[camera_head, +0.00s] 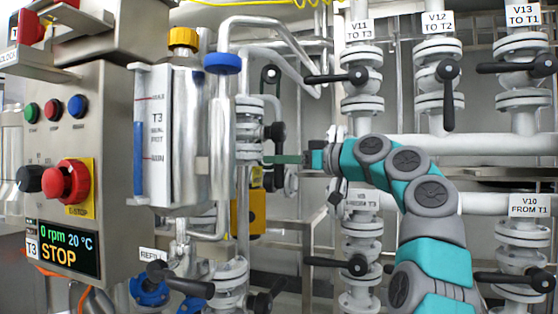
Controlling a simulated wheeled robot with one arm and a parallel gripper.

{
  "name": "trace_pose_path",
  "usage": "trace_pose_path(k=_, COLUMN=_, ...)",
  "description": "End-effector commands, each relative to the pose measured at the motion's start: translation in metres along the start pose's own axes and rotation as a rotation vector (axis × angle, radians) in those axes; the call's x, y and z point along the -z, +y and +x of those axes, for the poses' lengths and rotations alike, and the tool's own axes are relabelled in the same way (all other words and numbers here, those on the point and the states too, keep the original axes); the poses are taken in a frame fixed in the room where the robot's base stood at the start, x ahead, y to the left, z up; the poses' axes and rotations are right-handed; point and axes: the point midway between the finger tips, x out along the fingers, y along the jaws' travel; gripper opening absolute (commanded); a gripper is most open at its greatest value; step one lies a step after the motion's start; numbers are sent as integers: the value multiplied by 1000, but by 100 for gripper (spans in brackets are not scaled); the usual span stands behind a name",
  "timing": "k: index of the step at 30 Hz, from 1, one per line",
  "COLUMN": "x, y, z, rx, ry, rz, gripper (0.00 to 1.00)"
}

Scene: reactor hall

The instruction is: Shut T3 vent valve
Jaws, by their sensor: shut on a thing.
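My gripper (270,159) is at the end of the teal and grey arm that reaches in from the lower right. Its narrow green fingers point left, at the white flanged valve (249,129) on the pipe just right of the T3 measuring vessel (172,135). The gripper is shut on a black valve handle there; the grasp itself is small and partly hidden. Black handle parts (277,132) show just above the fingers. I cannot read a vent label on this valve.
A control box (105,150) with a red emergency stop (66,181) and a T3 display reading STOP (64,247) stands at the left. Valves V11 (361,75), V12 (440,75) and V13 (522,68) line the upper right. Pipes and lower valves crowd round my arm.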

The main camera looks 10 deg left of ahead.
Motion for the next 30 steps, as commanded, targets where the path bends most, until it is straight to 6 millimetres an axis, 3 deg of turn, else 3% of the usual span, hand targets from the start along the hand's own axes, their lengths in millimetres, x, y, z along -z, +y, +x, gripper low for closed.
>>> trace_pose_path(k=4, x=0, y=0, z=0, rx=0, ry=0, rz=0, gripper=0)
trace_pose_path(k=30, x=0, y=0, z=0, rx=0, ry=1, rz=0, gripper=0)
